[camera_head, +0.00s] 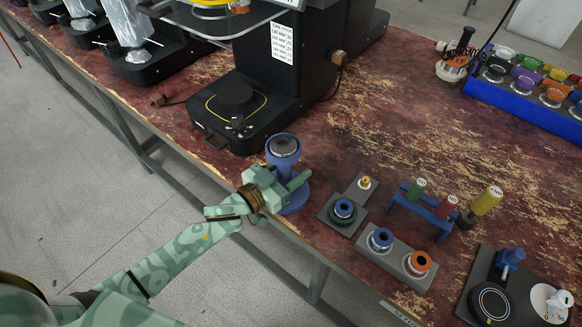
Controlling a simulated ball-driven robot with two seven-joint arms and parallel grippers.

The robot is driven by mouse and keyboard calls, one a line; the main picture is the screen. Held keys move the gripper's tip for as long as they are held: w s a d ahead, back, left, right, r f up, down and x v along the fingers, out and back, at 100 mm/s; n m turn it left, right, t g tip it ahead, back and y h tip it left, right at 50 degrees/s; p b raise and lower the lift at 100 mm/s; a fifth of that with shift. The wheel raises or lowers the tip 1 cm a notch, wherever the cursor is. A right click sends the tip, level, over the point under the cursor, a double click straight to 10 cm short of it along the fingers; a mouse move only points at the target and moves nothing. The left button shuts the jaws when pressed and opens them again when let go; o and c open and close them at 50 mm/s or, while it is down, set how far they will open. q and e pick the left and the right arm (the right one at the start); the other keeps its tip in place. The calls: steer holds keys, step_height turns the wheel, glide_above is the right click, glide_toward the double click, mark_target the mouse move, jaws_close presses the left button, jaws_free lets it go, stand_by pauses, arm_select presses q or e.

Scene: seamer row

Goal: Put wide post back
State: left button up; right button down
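A blue post (283,151) with a dark round top and a wide round base (297,203) stands near the table's front edge. I cannot tell whether it is the wide post. My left gripper (287,181) is at its stem, with a pale green finger showing on the right side. The hand hides part of the stem, and whether the fingers are closed on it is unclear. My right gripper is out of view.
A grey block (400,256) holds blue and orange ringed pieces. A black machine (240,105) stands behind the post. A gauge plate (482,292) lies front right. Worn red tabletop (395,125) is clear at centre back.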

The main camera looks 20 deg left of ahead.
arm_select(q)
steer(key=shift+r, duration=0.15)
steer(key=shift+s+a, duration=0.1)
steer(key=shift+s, duration=0.2)
steer(key=p+v, duration=0.3)
steer(key=v, duration=0.8)
steer(key=s+a+f+n+g+y, duration=0.15)
steer(key=s+f, duration=0.25)
steer(key=f, duration=0.4)
steer(key=s+a+f+g+y, duration=0.3)
steer(key=s+f, duration=0.2)
steer(key=f, duration=0.4)
steer(key=s+a+f+n+g+y, duration=0.15)
steer(key=s+f, duration=0.25)
steer(key=f, duration=0.4)
steer(key=s+f+g+y, duration=0.1)
steer(key=s+f+g, duration=0.2)
steer(key=s, duration=0.7)
steer(key=s+f+g+y, duration=0.1)
steer(key=s+f+g, duration=0.2)
steer(key=s, duration=0.8)
steer(key=s+d+f+m+g, duration=0.1)
steer(key=s+f+g, duration=0.3)
steer(key=s+f, duration=0.3)
steer(key=s, duration=0.3)
steer(key=shift+s+y, duration=0.2)
steer(key=shift+y, duration=0.2)
steer(key=shift+w+d, duration=0.1)
